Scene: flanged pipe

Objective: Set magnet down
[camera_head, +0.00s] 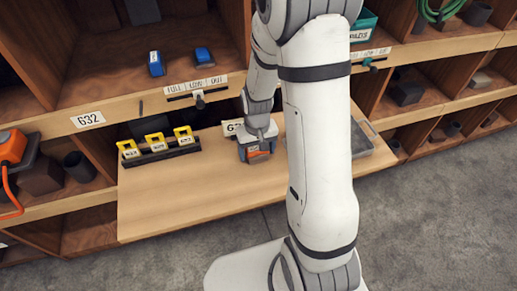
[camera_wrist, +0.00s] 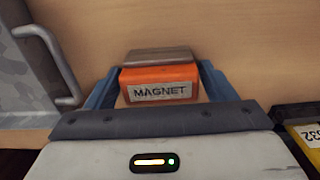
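The magnet is an orange block labelled MAGNET (camera_wrist: 160,86) with a grey metal part behind it. It sits between the two blue fingers of my gripper (camera_wrist: 159,80) in the wrist view, with the fingertips against its sides. In the head view my gripper (camera_head: 257,150) points down over the light wooden shelf board, and some orange of the magnet (camera_head: 260,154) shows there. I cannot tell whether the magnet's underside touches the board.
A black rack (camera_head: 160,155) with yellow-handled tags stands left of my gripper on the pull-out board (camera_head: 180,205). A grey metal tray (camera_head: 362,138) lies to the right, partly behind my arm. The board's front is clear. An orange tool (camera_head: 14,148) hangs at far left.

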